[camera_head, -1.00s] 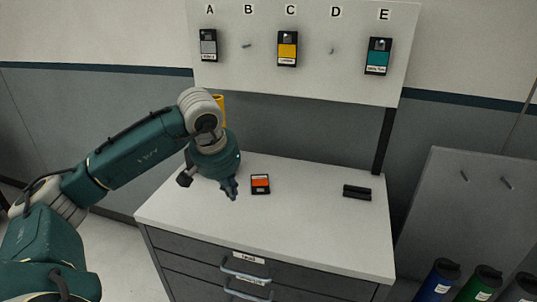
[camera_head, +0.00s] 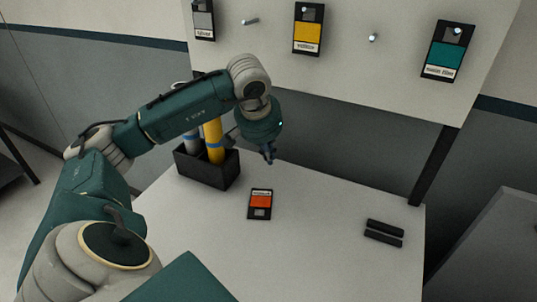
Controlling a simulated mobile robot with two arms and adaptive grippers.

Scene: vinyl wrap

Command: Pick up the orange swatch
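The orange swatch (camera_head: 260,203) is a small black card with an orange patch and a white label. It lies flat on the white cabinet top. My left gripper (camera_head: 270,157) is above and behind the swatch, apart from it, with its fingers pointing down. The fingers look close together, but their gap is too small to judge. Nothing shows clearly between them. My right gripper is not in view.
A black bin (camera_head: 207,170) with yellow and white rolls stands left of the swatch. A black two-bar holder (camera_head: 384,233) lies at the right. Silver, yellow (camera_head: 307,32) and teal (camera_head: 447,52) swatches hang on the board behind. The top's middle is clear.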

